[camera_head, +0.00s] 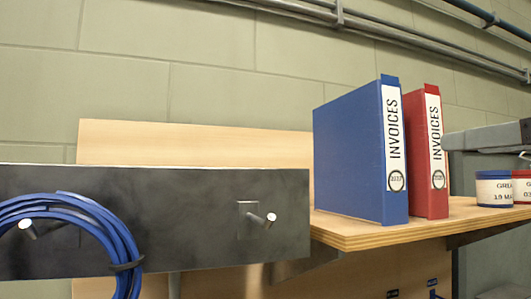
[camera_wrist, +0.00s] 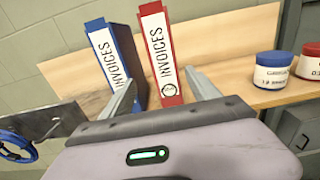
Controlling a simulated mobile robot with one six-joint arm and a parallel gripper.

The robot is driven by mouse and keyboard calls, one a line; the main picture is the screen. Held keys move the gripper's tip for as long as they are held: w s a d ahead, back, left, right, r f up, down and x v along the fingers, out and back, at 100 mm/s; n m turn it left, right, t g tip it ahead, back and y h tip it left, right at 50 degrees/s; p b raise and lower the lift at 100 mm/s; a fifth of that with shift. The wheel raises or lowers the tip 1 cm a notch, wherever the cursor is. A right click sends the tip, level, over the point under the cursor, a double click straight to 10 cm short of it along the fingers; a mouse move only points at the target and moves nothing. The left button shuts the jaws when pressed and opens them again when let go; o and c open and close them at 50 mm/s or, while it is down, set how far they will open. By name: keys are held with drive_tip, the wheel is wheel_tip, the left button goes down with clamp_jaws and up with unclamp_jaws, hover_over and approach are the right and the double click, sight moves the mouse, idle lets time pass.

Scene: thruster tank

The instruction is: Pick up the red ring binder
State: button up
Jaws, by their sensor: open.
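The red ring binder (camera_head: 434,150) stands upright on a wooden shelf, close to the right of a blue binder (camera_head: 346,150). Both have white INVOICES labels on their spines. In the wrist view the red binder (camera_wrist: 162,60) shows between my gripper's fingers, and the blue binder (camera_wrist: 109,60) stands to its left, partly behind the left finger. My gripper (camera_wrist: 165,98) is open and empty, with its fingers pointing toward the binders. I cannot tell how far the fingertips are from the spines. My gripper is not clearly seen in the head view.
The wooden shelf (camera_head: 365,232) has blue-lidded (camera_head: 493,188) and red-lidded (camera_head: 522,187) jars to the right of the binders. A dark panel (camera_head: 180,215) with metal pegs and a coiled blue cable (camera_head: 110,225) is at the left. Pipes run along the wall above.

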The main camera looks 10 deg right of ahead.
sight(433, 148)
drive_tip(key=w, duration=0.2)
drive_tip(key=w+p, duration=0.1)
drive_tip(key=w, duration=0.2)
drive_tip(key=w+a, duration=0.1)
drive_tip(key=w, duration=0.2)
drive_tip(key=shift+w+a, duration=0.1)
drive_tip(key=w+p, duration=0.2)
drive_tip(key=w, duration=0.3)
drive_tip(key=shift+w+r, duration=0.1)
drive_tip(key=shift+w, duration=0.25)
drive_tip(key=shift+s, duration=0.15)
drive_tip(key=shift+c, duration=0.7)
drive_tip(key=shift+s, duration=0.1)
drive_tip(key=c, duration=0.3)
clamp_jaws()
